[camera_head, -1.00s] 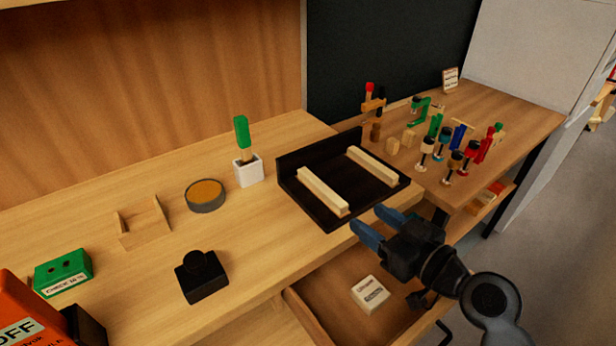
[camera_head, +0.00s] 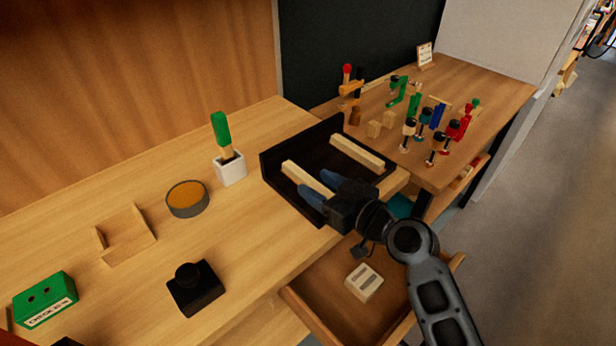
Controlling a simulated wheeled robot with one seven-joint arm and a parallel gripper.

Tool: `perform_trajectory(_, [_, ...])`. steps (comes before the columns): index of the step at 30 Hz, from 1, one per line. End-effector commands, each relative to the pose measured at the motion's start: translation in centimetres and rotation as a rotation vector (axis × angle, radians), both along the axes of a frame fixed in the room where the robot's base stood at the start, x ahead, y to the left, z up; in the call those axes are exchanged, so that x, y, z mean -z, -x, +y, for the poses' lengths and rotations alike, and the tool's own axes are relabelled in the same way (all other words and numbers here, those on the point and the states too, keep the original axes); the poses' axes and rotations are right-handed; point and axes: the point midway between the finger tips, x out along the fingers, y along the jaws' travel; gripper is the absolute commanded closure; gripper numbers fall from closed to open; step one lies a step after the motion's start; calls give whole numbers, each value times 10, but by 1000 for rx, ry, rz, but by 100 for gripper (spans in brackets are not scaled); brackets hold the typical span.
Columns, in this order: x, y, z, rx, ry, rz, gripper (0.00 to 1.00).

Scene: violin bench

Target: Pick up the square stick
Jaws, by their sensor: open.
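Two pale, square-edged wooden sticks lie in the black tray (camera_head: 272,178). The near left stick (camera_head: 296,172) is partly covered by my gripper at its front end. The far right stick (camera_head: 358,152) lies clear of my gripper. I cannot tell from the picture which one the task names. My gripper (camera_head: 312,181) is open, with its blue fingertips over or beside the front part of the near left stick. The fingers hide part of that stick, and I cannot tell whether they touch it.
A white cup with a green-handled brush (camera_head: 230,168) stands left of the tray, by a round tin (camera_head: 187,199). Several clamps (camera_head: 436,118) stand on the bench behind right. An open drawer (camera_head: 335,296) is below, holding a white block (camera_head: 364,283).

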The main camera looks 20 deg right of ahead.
Motion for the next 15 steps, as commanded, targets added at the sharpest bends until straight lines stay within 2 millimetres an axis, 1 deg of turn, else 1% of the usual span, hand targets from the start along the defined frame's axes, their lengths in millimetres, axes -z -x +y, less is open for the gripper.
perform_trajectory(1, [-1, -6, 2, -1, 0, 0, 47])
perform_trajectory(3, [1, -10, 4, -1, 0, 1, 47])
perform_trajectory(11, [2, -13, 4, 0, 0, 0, 47])
perform_trajectory(15, [2, -12, 4, 0, 0, 0, 59])
